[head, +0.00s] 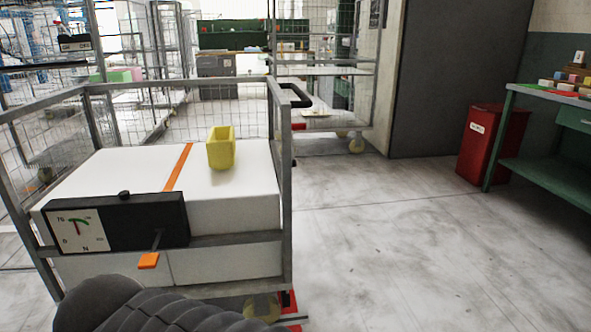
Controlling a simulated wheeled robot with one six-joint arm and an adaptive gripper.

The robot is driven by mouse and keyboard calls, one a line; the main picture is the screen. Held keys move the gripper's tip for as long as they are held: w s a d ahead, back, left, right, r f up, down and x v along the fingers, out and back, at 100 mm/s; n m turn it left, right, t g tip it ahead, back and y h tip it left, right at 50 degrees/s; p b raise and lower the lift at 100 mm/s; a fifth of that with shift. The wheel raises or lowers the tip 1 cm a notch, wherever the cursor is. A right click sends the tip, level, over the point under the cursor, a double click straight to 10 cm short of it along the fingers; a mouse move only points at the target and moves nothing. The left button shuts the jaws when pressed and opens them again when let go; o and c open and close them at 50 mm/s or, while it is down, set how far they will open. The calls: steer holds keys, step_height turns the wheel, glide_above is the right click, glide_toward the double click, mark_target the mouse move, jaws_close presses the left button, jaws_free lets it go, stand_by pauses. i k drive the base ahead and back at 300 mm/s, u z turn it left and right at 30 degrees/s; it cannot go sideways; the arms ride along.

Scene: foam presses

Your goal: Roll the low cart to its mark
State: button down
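The low cart (285,190) stands close in front of me at the left, a grey metal frame with wire mesh sides. It bears white foam blocks (85,177) with an orange strap (178,167) across the top. My gripper is not in view.
A yellow open bin (221,149) sits on the foam. A taller mesh cart (325,117) stands behind. A red bin (492,142) and a green workbench (548,178) stand at the right. The floor (400,245) right of the cart is clear.

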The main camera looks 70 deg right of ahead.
mark_target(225, 238)
steer(key=k, duration=1.75)
steer(key=z, duration=1.7)
steer(key=i, duration=2.05)
steer(key=z, duration=0.1)
